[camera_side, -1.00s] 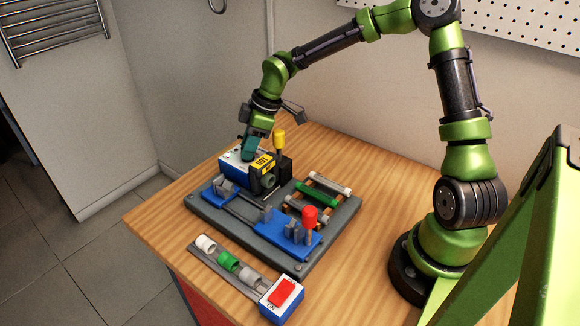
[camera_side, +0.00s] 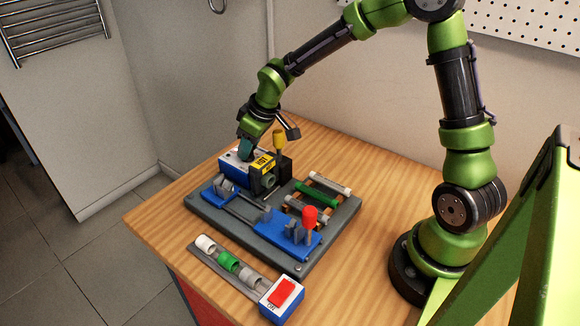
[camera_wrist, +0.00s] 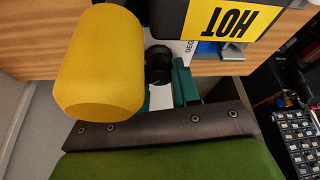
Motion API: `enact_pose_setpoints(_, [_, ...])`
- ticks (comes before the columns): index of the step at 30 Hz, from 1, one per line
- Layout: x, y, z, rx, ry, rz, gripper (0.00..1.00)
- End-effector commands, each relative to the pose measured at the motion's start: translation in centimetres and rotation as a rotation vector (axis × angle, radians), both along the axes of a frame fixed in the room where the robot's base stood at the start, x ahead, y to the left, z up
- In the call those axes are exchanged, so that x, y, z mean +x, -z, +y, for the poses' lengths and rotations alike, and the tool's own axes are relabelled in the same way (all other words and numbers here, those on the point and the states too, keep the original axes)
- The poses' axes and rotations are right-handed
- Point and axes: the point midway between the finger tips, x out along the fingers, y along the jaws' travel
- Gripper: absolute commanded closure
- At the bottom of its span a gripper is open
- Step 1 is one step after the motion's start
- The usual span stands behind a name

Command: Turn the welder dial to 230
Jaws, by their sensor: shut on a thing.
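The welder stands at the back left of the grey base plate in the side view. It has a blue and white control box (camera_side: 234,170) and a dark heater block with a yellow HOT label (camera_side: 262,163). My gripper (camera_side: 244,154) points down at the top of the control box, its teal fingers shut on the dial. In the wrist view the black dial (camera_wrist: 158,58) shows beside the teal fingers (camera_wrist: 181,82), in front of a white panel with the letters DEG. The dial's pointer and numbers cannot be read.
A yellow handle (camera_side: 279,139) rises close to the right of my gripper and looms large in the wrist view. A red knob (camera_side: 310,215), pipe pieces (camera_side: 316,194), a fittings rack (camera_side: 228,262) and a red switch (camera_side: 284,293) stand nearer the camera.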

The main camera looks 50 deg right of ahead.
Motion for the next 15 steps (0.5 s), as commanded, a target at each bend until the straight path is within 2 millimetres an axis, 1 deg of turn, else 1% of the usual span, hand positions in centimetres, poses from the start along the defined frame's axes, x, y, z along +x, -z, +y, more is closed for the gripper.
enact_pose_setpoints(7, [-0.02,-0.06,0.12,-0.001,0.108,-0.001,0.99])
enact_pose_setpoints(15, [-0.03,-0.02,0.08,0.000,0.148,0.001,0.99])
